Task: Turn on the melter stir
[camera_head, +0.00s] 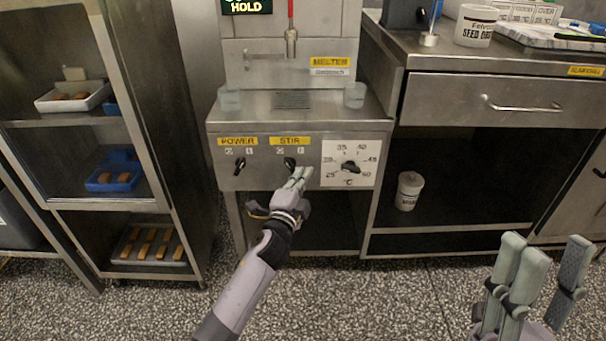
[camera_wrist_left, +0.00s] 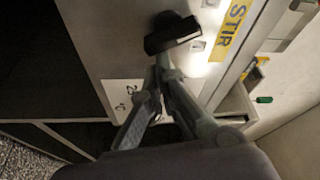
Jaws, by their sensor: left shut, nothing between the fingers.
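The melter (camera_head: 290,50) is a steel machine with a front panel. The panel has a black POWER knob (camera_head: 240,164), a black STIR knob (camera_head: 290,163) and a temperature dial (camera_head: 350,168). My left gripper (camera_head: 303,172) is shut and empty, at the panel just right of and below the STIR knob. In the left wrist view the STIR knob (camera_wrist_left: 172,34) lies just beyond the closed fingertips (camera_wrist_left: 162,58); I cannot tell whether they touch. My right gripper (camera_head: 540,275) is at the lower right, away from the melter, with its fingers apart.
A shelf rack with trays of bars (camera_head: 150,245) stands at left. A steel counter (camera_head: 500,62) with a drawer is at right, a white tub (camera_head: 409,190) on its lower shelf. Small clear cups (camera_head: 229,99) stand on the melter ledge. The speckled floor in front is clear.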

